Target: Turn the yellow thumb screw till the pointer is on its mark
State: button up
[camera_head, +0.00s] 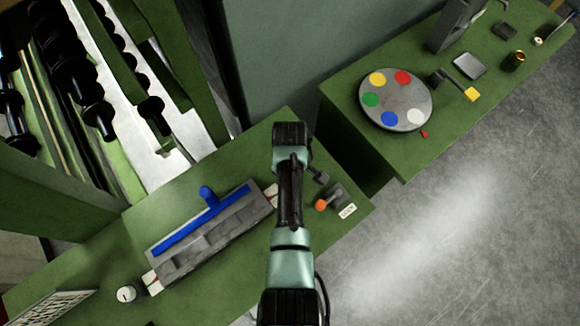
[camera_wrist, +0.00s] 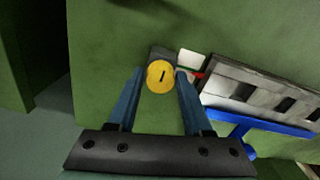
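The yellow thumb screw (camera_wrist: 158,78) shows in the wrist view as a round yellow face with a short dark slot, set on a dark block. My gripper (camera_wrist: 160,74) is open, with one blue finger on each side of the screw. A small gap shows at the left finger; the right finger is very close, and I cannot tell whether it touches. A small red pointer (camera_wrist: 198,75) lies at a white plate (camera_wrist: 191,62) beside the screw; the mark is too small to make out. In the head view my arm hides the screw and fingertips.
A grey slotted rail (camera_head: 212,242) with a blue bar (camera_head: 190,227) lies left of my arm on the green bench. An orange-knobbed lever (camera_head: 321,205) stands right of it. A second bench holds a disc with coloured spots (camera_head: 395,97). Floor at the right is clear.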

jog(key=o, duration=0.3)
jog(key=shift+o, duration=0.2)
notch_tip(320, 180, up, 13)
jog(key=b, duration=0.1)
dwell(0.3)
dwell(0.5)
jog(key=w+r+m+t+b, duration=0.1)
jog(key=w+r+m+t, duration=0.1)
jog(key=w+r+t, duration=0.45)
jog(key=w+r+m+t+b, duration=0.1)
jog(key=w+r+t, duration=0.3)
jog(key=w+r, duration=0.6)
notch_tip(320, 180, up, 22)
jog(key=s+f+m+t+b, duration=0.1)
jog(key=s+m+t+b, duration=0.15)
jog(key=t, duration=0.45)
jog(key=s+r+m+t, duration=0.2)
jog(key=s+r+t, duration=0.3)
jog(key=s+r, duration=0.3)
jog(key=s+r+m+t, duration=0.2)
jog(key=s+r+t, duration=0.3)
jog(key=r, duration=0.9)
jog(key=s, duration=0.3)
jog(key=shift+a+b, duration=0.2)
jog(key=shift+b, duration=0.1)
